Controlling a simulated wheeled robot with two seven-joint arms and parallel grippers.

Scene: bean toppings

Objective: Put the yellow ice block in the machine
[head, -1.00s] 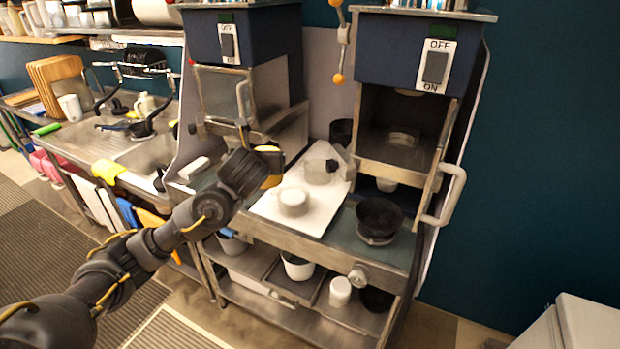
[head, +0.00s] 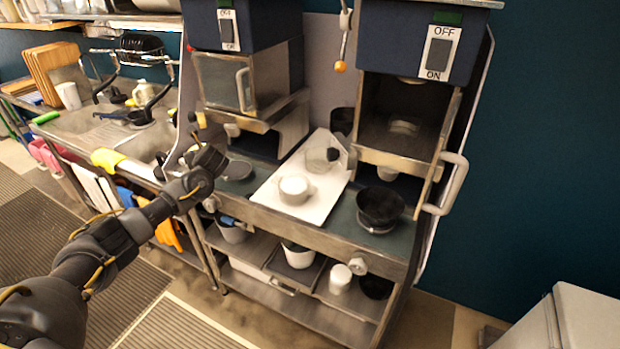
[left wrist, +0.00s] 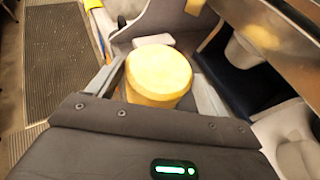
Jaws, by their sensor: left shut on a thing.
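The yellow ice block (left wrist: 158,76) is a pale yellow cylinder. In the left wrist view it stands between the fingers of my left gripper (left wrist: 160,92), which is shut on it. In the head view my left gripper (head: 207,158) is in front of the left ice machine (head: 245,70), at its lower left, left of the white tray; the block cannot be made out there. The right machine (head: 415,50) has an open-fronted chamber, with its handled door swung out to the right. My right gripper is not in view.
A white tray (head: 320,205) on the counter holds a white round container (head: 294,189) and a clear cup (head: 322,160). A black bowl (head: 380,205) stands under the right machine. A grey disc (head: 237,170) lies under the left machine. A sink (head: 110,140) is at left.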

